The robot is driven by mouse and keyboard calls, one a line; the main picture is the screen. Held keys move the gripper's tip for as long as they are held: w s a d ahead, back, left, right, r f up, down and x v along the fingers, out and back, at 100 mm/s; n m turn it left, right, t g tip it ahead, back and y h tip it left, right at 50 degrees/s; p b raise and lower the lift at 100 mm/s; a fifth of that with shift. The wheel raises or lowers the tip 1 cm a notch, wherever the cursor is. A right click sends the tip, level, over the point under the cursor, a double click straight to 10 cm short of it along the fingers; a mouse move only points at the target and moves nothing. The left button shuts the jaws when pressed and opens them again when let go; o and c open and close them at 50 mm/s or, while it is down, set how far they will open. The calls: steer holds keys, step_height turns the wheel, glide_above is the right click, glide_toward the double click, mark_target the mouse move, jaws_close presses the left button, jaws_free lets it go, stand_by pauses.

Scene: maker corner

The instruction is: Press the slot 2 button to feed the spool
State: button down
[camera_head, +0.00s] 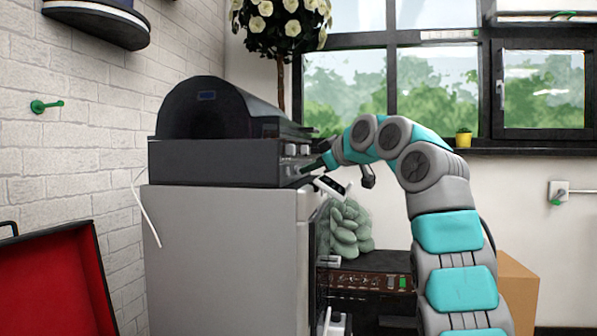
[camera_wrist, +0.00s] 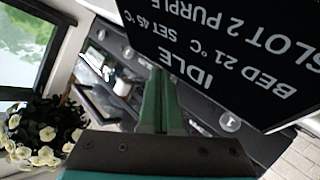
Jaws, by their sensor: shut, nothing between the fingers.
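A dark spool feeder (camera_head: 215,163) with a rounded hood sits on a grey cabinet. Its front panel has round pale knobs or buttons; the wrist view shows some, such as one button (camera_wrist: 230,123) right of my fingers and another button (camera_wrist: 127,53) up left. I cannot read which is slot 2. A tilted display (camera_head: 329,186) fills the upper right of the wrist view, its screen (camera_wrist: 215,60) reading "IDLE", "BED 21 °C SET 45 °C", "SLOT 2 PURPLE". My gripper (camera_head: 322,163) is shut and empty, its green fingertips (camera_wrist: 160,72) close to the panel; contact cannot be told.
The grey cabinet (camera_head: 225,250) stands below the feeder. A potted plant with white flowers (camera_head: 283,25) rises behind it. A green succulent (camera_head: 347,228) is beyond the cabinet's right side. An open red-lined case (camera_head: 60,285) is at lower left.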

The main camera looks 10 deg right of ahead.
steer(key=shift+s+d, duration=0.1)
steer(key=shift+d, duration=0.25)
steer(key=shift+s+d, duration=0.3)
steer(key=shift+d, duration=0.7)
steer(key=shift+s+d, duration=0.35)
steer(key=shift+d, duration=0.6)
steer(key=shift+s+d, duration=0.3)
steer(key=shift+d, duration=0.7)
